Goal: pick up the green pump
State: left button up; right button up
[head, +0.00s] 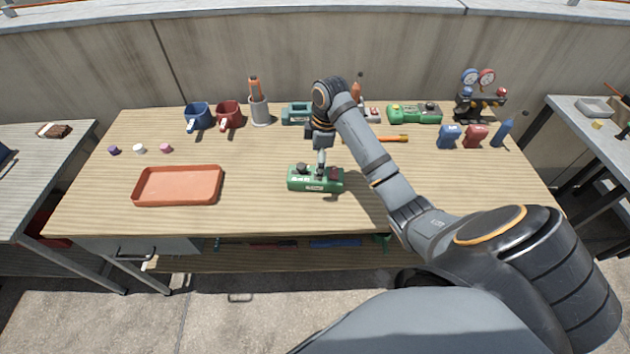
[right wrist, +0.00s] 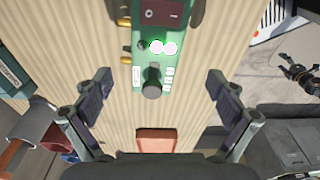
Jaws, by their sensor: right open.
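A green pump (head: 316,179) lies on the wooden table near its front middle, with dark fittings on top. In the right wrist view the green pump (right wrist: 150,55) shows ahead of my fingers, with a black knob, two bright round spots and a red-brown part. My right gripper (head: 321,150) is over or just behind the pump; the fingers are spread wide in the right wrist view (right wrist: 163,93), with nothing between the tips. A dark gripper-like shape (right wrist: 298,72) at the right of that view seems to be my left gripper; its jaw state is unclear.
A second green device (head: 414,114) stands at the back right. An orange tray (head: 178,186) lies left of the pump.

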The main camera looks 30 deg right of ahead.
jog(key=shift+w+f, duration=0.25)
jog(key=shift+f, duration=0.8)
notch_tip(320, 180, down, 3)
jog(key=shift+r, duration=0.15)
jog(key=shift+w+a+f, duration=0.1)
jog(key=shift+w+f, duration=0.1)
jog(key=shift+f, duration=0.6)
jog(key=shift+s, duration=0.1)
jog(key=shift+c, duration=0.9)
jog(key=c, duration=1.6)
pick_arm(q)
jog(key=shift+t, duration=0.3)
jog(key=w, duration=0.4)
jog(key=shift+w+r, duration=0.25)
jog(key=shift+r, duration=0.15)
pick_arm(e)
jog(key=shift+r, duration=0.1)
